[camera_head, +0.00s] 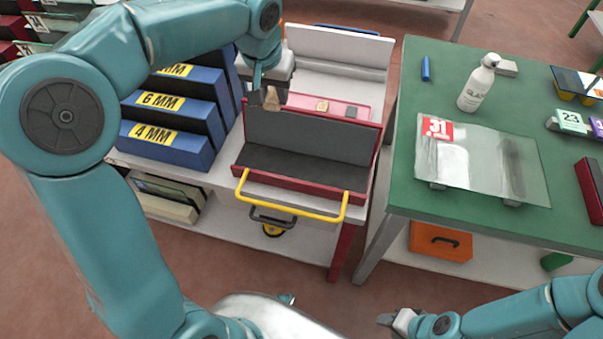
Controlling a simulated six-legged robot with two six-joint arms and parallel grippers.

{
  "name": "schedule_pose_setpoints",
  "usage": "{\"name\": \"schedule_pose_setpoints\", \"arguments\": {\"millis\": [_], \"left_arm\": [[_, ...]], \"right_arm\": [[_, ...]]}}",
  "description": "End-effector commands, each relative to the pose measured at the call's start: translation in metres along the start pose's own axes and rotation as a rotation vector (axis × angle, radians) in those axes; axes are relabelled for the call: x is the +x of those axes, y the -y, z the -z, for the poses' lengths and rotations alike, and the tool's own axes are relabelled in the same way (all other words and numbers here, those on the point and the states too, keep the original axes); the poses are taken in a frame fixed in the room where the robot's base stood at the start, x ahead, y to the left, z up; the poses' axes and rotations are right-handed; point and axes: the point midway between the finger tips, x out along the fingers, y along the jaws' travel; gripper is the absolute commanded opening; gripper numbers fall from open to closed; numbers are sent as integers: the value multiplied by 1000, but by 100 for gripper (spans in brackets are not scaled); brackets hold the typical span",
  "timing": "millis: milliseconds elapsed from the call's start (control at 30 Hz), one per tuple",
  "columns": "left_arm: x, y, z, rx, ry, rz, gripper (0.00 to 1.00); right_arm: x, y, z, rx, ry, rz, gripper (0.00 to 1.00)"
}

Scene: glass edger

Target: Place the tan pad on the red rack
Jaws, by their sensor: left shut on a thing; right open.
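My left gripper (268,92) is shut on a small tan pad (271,101), which hangs tilted from the fingers. From this view the pad is over the back left of the red rack (312,186); it looks apart from the rack, though its exact height is hard to tell. The rack is dark red with a grey back and base and a yellow front handle (290,212), and its grey base looks empty. My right gripper (392,320) is low at the bottom of the view, away from the rack, open and apparently empty.
Blue boxes (165,145) marked 4 MM and 6 MM stand left of the rack. A pink tray (350,112) with small pieces lies behind it. On the right, a green table (400,150) bears a glass sheet (480,165) and a white bottle (478,85).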

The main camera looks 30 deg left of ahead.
Motion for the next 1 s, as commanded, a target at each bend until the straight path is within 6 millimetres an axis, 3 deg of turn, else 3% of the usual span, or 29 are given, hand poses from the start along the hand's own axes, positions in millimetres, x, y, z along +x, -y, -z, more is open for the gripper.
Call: {"name": "schedule_pose_setpoints", "arguments": {"millis": [167,600,1000], "left_arm": [[2,-1,-1,10,1,-2,7],[118,1,-34,13,3,-2,7],[162,-1,-48,10,3,-2,7]], "right_arm": [[9,-3,0,-1,0,0,43],[29,-10,1,0,0,0,43],[36,-13,1,0,0,0,43]]}}
